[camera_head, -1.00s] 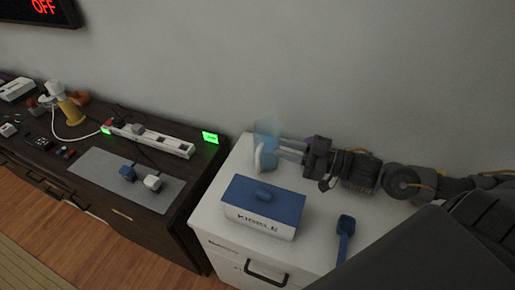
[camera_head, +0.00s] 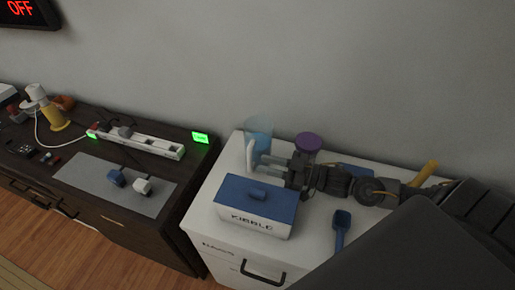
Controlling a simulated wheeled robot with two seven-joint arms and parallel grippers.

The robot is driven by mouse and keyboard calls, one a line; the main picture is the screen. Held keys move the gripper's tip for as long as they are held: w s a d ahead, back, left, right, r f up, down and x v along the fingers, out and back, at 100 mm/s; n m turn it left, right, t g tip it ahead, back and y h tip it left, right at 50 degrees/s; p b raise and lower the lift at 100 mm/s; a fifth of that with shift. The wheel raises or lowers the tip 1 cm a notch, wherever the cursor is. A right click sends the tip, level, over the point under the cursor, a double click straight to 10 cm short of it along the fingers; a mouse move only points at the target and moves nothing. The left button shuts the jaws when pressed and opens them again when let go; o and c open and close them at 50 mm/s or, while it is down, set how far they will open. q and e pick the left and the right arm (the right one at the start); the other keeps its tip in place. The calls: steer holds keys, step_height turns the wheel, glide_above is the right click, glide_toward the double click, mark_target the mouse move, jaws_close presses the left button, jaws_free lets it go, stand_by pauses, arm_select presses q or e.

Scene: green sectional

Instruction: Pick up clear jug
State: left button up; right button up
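The clear jug (camera_head: 259,134) is a see-through, bluish vessel. It stands upright at the back left of the white cabinet top, near the wall, with a pale upright part (camera_head: 250,154) at its front that looks like the handle. My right gripper (camera_head: 268,160) reaches in from the right, with its fingertips at the lower front of the jug. The fingers overlap the jug in the picture, and I cannot tell whether they touch or grip it. My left gripper is not in view.
A white box with a blue lid (camera_head: 256,207) stands just in front of my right gripper. A blue scoop (camera_head: 341,230) lies to its right. A purple-topped container (camera_head: 308,142) stands behind my gripper. A dark cabinet (camera_head: 150,228) with a power strip (camera_head: 140,143) is at left.

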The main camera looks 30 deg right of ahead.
mark_target(252, 160)
steer(key=shift+p+x, duration=0.65)
steer(key=shift+x, duration=2.4)
jaws_close()
